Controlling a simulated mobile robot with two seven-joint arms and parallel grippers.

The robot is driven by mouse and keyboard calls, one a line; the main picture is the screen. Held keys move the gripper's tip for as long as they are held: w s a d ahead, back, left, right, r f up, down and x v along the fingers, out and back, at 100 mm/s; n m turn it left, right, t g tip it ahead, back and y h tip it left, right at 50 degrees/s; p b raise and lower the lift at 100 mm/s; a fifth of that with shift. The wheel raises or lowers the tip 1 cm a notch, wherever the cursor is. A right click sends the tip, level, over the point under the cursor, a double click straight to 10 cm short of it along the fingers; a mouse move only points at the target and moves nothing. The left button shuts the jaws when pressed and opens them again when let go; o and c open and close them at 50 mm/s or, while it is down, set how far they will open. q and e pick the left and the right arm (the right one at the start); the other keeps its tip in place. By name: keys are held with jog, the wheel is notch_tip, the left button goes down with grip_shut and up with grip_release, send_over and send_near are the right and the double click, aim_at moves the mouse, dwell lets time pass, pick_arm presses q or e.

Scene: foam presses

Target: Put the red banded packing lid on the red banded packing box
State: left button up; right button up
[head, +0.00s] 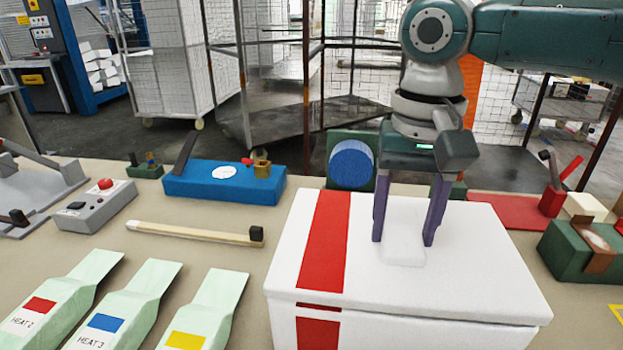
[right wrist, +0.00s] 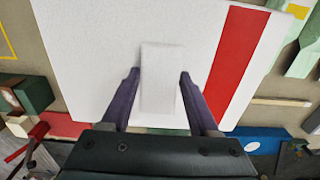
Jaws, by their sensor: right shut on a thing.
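The white packing lid (head: 465,265) with a red band (head: 323,240) lies over the white packing box (head: 400,338). Its band lines up closely with the red band on the box's front (head: 317,332). A thin dark seam shows between them, and I cannot tell whether the lid rests fully. My right gripper (head: 405,240) points down with its purple fingers shut on the lid's raised white handle (head: 403,252). The right wrist view shows the handle (right wrist: 158,90) between the fingers and the lid (right wrist: 90,50) below. The box's inside is hidden. My left gripper is not in view.
Pale green pouches (head: 120,315) and a wooden-handled tool (head: 195,234) lie left of the box. A blue press (head: 225,182) and a blue roll (head: 351,165) stand behind. A green device (head: 580,255) is at the right. Bare table shows between the pouches and the box.

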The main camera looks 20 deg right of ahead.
jog(key=shift+f, duration=0.15)
jog(key=o, duration=1.4)
